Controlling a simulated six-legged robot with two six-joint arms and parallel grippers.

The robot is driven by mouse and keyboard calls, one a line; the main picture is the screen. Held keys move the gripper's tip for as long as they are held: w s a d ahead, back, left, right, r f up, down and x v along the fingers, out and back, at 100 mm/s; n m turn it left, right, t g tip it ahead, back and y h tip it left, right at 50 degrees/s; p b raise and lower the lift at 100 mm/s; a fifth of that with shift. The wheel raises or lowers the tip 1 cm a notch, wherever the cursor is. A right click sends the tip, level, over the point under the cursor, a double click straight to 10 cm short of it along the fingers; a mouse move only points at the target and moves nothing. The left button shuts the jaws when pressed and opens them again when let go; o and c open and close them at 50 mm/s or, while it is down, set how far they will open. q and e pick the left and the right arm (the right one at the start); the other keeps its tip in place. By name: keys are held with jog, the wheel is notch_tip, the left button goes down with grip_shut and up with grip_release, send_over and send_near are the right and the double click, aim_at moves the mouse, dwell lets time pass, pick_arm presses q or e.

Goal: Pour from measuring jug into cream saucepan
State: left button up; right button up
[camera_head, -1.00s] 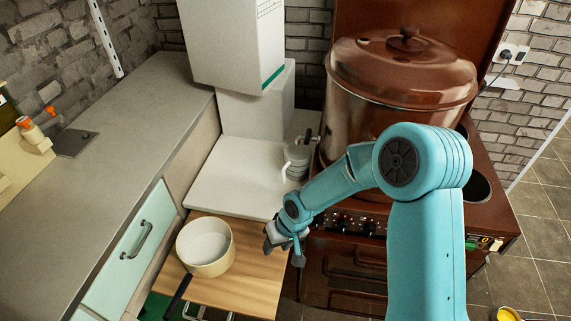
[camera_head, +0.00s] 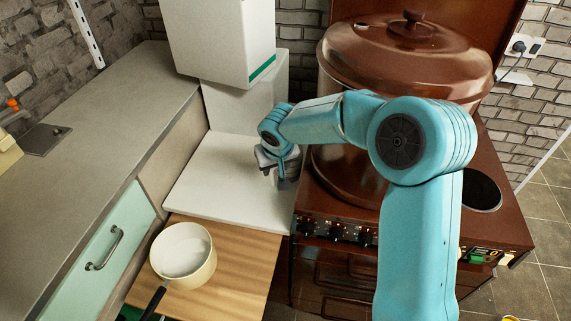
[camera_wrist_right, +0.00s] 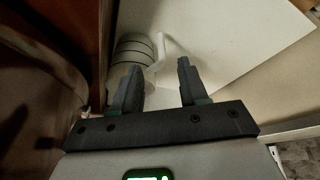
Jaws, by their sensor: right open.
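The cream saucepan (camera_head: 196,273) stands upright on the wooden board at the lower left in the head view, its dark handle pointing to the lower left. The measuring jug (camera_wrist_right: 133,48) is a pale, ringed vessel with a handle, standing on the white worktop in the right wrist view. In the head view my right gripper and wrist hide it. My right gripper (camera_head: 279,178) is over the white worktop, open and empty. In the right wrist view its two fingers (camera_wrist_right: 160,82) point toward the jug and its handle, with the handle between them. My left gripper is not in view.
A large brown pot (camera_head: 350,170) stands on the brown cooker (camera_head: 420,225), close to the right of my gripper. A white cabinet (camera_head: 222,40) hangs above the back of the white worktop (camera_head: 215,185). A grey counter (camera_head: 110,120) runs along the left.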

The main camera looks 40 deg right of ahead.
aim_at(272, 177)
jog(key=x, duration=0.5)
jog(key=p+x, duration=0.1)
jog(key=x, duration=0.4)
jog(key=shift+w, duration=0.25)
jog(key=shift+s+r, duration=0.1)
jog(key=shift+r, duration=0.05)
jog(key=shift+c, duration=0.8)
grip_shut()
